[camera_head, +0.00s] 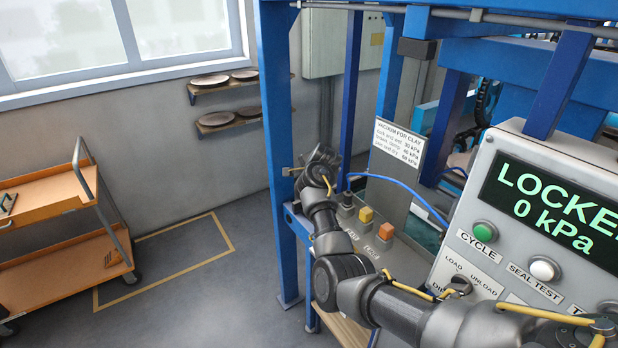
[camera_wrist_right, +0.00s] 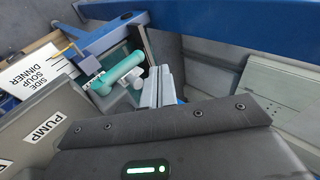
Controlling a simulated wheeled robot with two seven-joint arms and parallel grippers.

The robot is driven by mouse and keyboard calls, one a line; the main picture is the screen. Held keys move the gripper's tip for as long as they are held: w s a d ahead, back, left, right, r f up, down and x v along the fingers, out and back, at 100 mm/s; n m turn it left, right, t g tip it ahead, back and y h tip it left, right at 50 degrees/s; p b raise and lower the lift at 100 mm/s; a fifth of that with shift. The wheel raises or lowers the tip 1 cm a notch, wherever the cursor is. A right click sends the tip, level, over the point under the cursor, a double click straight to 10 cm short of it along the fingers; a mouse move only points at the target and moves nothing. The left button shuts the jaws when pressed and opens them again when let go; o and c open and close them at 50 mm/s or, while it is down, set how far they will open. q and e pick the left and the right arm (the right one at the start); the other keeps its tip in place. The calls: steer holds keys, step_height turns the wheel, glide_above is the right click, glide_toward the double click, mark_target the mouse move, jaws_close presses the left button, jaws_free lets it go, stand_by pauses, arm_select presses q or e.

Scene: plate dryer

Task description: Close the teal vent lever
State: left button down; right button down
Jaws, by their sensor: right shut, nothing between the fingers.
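The teal vent lever (camera_wrist_right: 120,72) shows in the right wrist view as a round teal handle, slanting up to the right, with a short white cylinder (camera_wrist_right: 136,78) beside it. The lever cannot be made out there. My left gripper is not in view.
The blue post (camera_head: 277,130) stands close to my right gripper. A control panel (camera_head: 505,230) reads "LOCKE…" and "0 kPa", partly cut off. An orange cart (camera_head: 50,205) stands left; the floor between is clear.

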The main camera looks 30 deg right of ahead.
step_height(320, 180, up, 10)
steer(key=a+p, duration=0.2)
steer(key=p, duration=0.5)
steer(key=shift+p, duration=0.3)
steer(key=shift+s+f, duration=0.1)
